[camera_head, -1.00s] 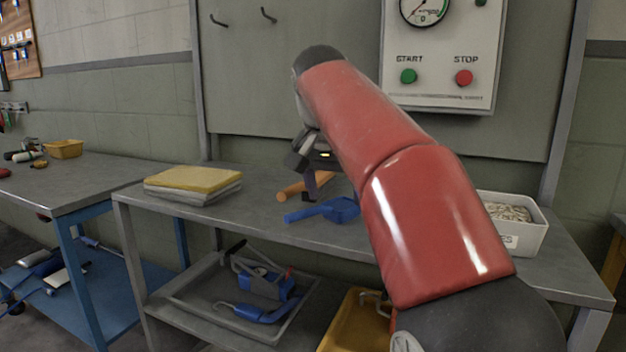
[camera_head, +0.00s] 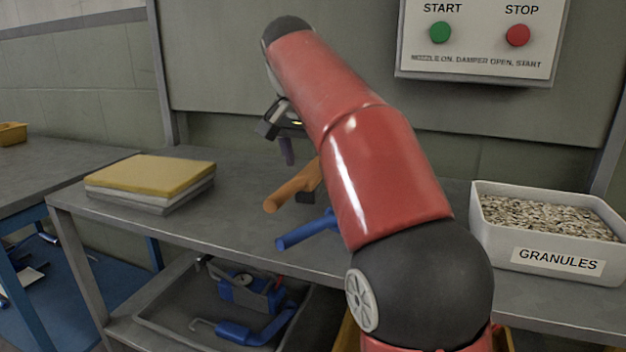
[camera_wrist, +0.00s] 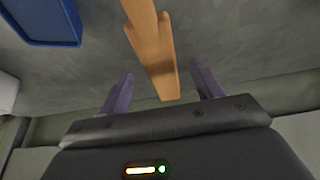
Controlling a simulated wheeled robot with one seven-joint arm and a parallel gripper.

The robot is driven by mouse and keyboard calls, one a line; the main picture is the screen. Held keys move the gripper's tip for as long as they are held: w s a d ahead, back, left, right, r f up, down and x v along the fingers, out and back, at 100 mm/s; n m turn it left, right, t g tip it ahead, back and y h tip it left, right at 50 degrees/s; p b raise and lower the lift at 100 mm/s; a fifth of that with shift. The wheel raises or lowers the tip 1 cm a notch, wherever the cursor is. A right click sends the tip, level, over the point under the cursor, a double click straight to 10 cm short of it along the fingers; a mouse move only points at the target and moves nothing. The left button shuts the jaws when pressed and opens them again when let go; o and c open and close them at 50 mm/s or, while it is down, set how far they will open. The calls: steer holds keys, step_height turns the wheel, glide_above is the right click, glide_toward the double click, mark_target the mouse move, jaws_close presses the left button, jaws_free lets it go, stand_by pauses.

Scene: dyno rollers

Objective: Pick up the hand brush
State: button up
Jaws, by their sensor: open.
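The hand brush (camera_head: 293,187) lies on the grey bench, its orange-brown wooden handle toward the front left and a dark part showing beneath it. My arm hides its right end. My gripper (camera_head: 287,150) is beyond and above the handle, open and empty. In the wrist view the wooden brush (camera_wrist: 152,50) points in between the two spread purple fingers of my gripper (camera_wrist: 161,80). Neither finger visibly touches it.
A blue dustpan lies beside the brush, its handle (camera_head: 305,232) toward the front; its pan (camera_wrist: 42,22) shows in the wrist view. Yellow and white folded cloths (camera_head: 150,180) lie left. A granules box (camera_head: 555,262) stands right. A wall panel rises behind.

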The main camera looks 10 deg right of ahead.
mark_target(313, 170)
steer(key=b+x, duration=0.1)
steer(key=x, duration=0.3)
steer(key=shift+w+d+f, duration=0.15)
steer(key=shift+w+f, duration=0.1)
steer(key=shift+f, duration=0.05)
steer(key=c, duration=1.3)
